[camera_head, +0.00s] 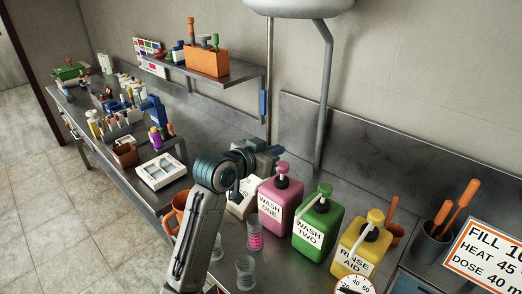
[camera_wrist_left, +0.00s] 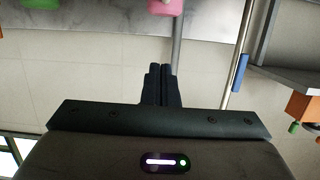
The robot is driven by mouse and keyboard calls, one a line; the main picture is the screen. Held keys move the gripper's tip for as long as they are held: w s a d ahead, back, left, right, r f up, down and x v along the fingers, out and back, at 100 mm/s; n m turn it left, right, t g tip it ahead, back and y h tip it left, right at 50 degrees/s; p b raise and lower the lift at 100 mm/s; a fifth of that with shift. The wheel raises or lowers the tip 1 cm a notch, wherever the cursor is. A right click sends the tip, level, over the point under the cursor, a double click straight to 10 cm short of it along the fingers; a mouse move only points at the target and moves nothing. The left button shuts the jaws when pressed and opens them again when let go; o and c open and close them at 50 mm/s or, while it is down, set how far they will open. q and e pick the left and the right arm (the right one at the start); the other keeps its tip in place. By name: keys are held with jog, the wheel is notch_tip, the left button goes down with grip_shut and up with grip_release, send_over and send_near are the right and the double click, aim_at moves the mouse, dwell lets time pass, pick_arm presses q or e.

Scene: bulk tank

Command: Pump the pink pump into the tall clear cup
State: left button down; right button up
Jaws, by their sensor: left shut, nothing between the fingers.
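The pink pump bottle (camera_head: 275,209), labelled WASH ONE, stands upright on the steel counter with its pump head (camera_head: 282,171) on top. A pink part of it shows at the top edge of the left wrist view (camera_wrist_left: 165,6). My left gripper (camera_head: 273,150) is shut and empty, above and behind the pump head in the picture, apart from it. Its closed fingers also show in the left wrist view (camera_wrist_left: 162,84). A clear cup (camera_head: 254,235) showing pink stands before the bottle. Another clear cup (camera_head: 245,272) is nearer; a third (camera_head: 217,248) is partly hidden by my arm. I cannot tell which is tallest. My right gripper is not in view.
Green (camera_head: 318,228) and yellow (camera_head: 361,247) pump bottles stand right of the pink one. An orange mug (camera_head: 179,214) is left of my arm. A white box (camera_head: 243,199) is beside the pink bottle. A grey pipe (camera_head: 326,100) runs down behind.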

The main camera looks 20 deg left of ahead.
pick_arm(q)
jog(key=shift+x, duration=0.95)
notch_tip(320, 180, down, 3)
jog(key=shift+s+r+p, duration=0.1)
jog(key=shift+r+p, duration=0.1)
jog(key=shift+p, duration=0.35)
jog(key=shift+s+a+f, duration=0.1)
jog(key=shift+s+f, duration=0.05)
jog(key=shift+f, duration=0.45)
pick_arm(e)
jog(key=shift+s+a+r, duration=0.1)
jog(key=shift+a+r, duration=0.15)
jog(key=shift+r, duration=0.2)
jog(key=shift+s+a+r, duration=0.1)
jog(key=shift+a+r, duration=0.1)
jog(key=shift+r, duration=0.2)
pick_arm(q)
jog(key=shift+f+b, duration=0.55)
jog(key=shift+f, duration=0.85)
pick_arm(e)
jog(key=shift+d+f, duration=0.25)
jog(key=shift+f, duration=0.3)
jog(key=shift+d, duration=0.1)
